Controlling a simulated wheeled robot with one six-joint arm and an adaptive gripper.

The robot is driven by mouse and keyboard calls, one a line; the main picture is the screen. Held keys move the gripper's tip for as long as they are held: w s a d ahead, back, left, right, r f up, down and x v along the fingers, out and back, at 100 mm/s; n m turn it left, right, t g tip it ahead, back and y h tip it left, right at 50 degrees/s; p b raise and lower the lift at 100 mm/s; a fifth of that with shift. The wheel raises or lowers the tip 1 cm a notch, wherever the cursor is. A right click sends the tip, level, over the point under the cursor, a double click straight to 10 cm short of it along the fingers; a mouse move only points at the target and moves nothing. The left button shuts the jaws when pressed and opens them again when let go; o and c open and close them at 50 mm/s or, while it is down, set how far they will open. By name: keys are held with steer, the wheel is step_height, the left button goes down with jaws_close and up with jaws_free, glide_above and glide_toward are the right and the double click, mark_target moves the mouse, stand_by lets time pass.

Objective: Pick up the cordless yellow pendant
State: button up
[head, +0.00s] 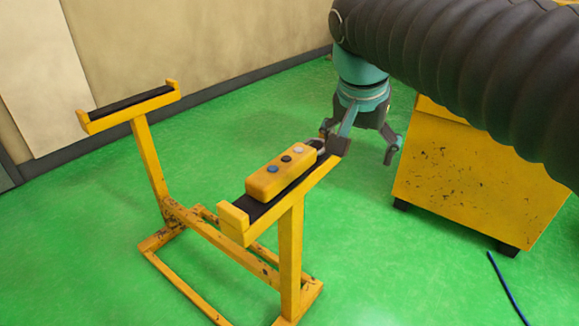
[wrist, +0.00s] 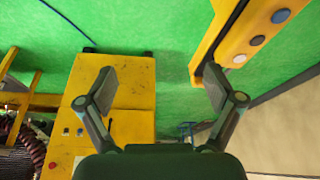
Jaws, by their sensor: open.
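The yellow pendant (head: 283,172) is a box with blue, black and white buttons on its top. It lies on the black pad of the near arm of a yellow stand (head: 290,240). My gripper (head: 362,146) is open at the far right end of that arm, pointing down, with one finger close to the pendant's end and the other out over the floor. In the wrist view the pendant (wrist: 246,38) shows at the upper right, beyond the right finger of my gripper (wrist: 160,88). Nothing is between the fingers. Whether the finger touches the stand cannot be told.
The stand's other padded arm (head: 130,107) rises at the left. A yellow cabinet (head: 470,180) stands right of my gripper and also shows in the wrist view (wrist: 125,130). A blue cable (head: 507,288) lies on the green floor. A beige wall (head: 200,45) runs behind.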

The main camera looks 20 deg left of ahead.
steer(key=m+h, duration=0.1)
steer(key=m, duration=0.1)
glide_toward(285, 161)
step_height(285, 161, up, 3)
steer(key=x, duration=0.2)
steer(key=b+x, duration=0.1)
steer(key=x, duration=0.5)
steer(key=shift+s+a+f, duration=0.1)
steer(key=shift+s+a, duration=0.05)
steer(key=shift+s, duration=0.15)
steer(key=shift+b+x, duration=0.35)
steer(key=shift+x, duration=2.25)
steer(key=shift+s, duration=0.1)
steer(key=c, duration=1.7)
